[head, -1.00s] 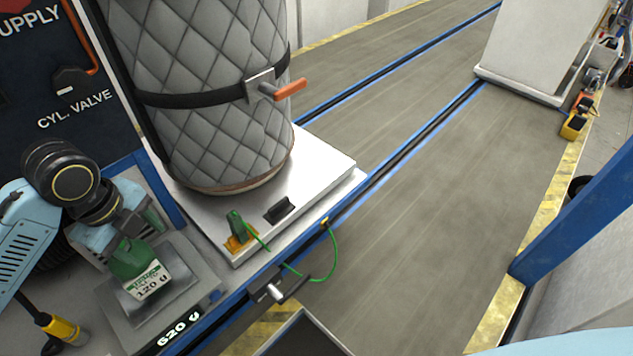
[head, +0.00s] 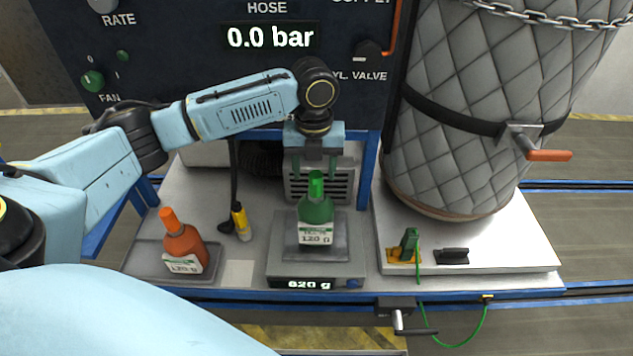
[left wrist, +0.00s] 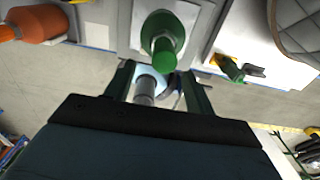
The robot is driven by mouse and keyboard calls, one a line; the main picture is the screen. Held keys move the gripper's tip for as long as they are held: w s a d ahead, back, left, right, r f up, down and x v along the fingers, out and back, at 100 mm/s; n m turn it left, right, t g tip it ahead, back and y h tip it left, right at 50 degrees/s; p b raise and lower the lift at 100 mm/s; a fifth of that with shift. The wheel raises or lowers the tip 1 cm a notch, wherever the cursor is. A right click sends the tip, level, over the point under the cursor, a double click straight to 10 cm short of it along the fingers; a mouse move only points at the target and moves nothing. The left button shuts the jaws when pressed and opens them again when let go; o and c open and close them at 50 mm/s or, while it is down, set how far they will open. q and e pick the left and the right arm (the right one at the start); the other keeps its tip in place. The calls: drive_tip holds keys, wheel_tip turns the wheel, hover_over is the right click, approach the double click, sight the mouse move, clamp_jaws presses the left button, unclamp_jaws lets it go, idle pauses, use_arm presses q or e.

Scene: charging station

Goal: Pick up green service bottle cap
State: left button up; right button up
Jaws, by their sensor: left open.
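The green service bottle (head: 316,212) stands upright on the scale (head: 315,268), which reads 620 g. Its brighter green cap (head: 316,184) is on its top. My left gripper (head: 317,168) points down behind and above the bottle in the head view. Its two green fingers are apart, with nothing between them; I cannot tell whether they touch the cap. In the left wrist view the open fingers (left wrist: 158,85) show from behind. My right gripper is not in view.
An orange bottle (head: 182,246) stands on a pad to the left. A yellow-black tool (head: 241,222) stands between them.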

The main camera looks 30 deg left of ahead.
sight(316, 174)
use_arm(q)
drive_tip(key=f, duration=0.2)
drive_tip(key=w+f, duration=0.1)
drive_tip(key=f, duration=0.1)
drive_tip(key=shift+a+f+p, duration=0.1)
drive_tip(key=shift+a+p, duration=0.05)
drive_tip(key=shift+p, duration=0.2)
drive_tip(key=shift+f, duration=0.55)
drive_tip(key=c, duration=1.1)
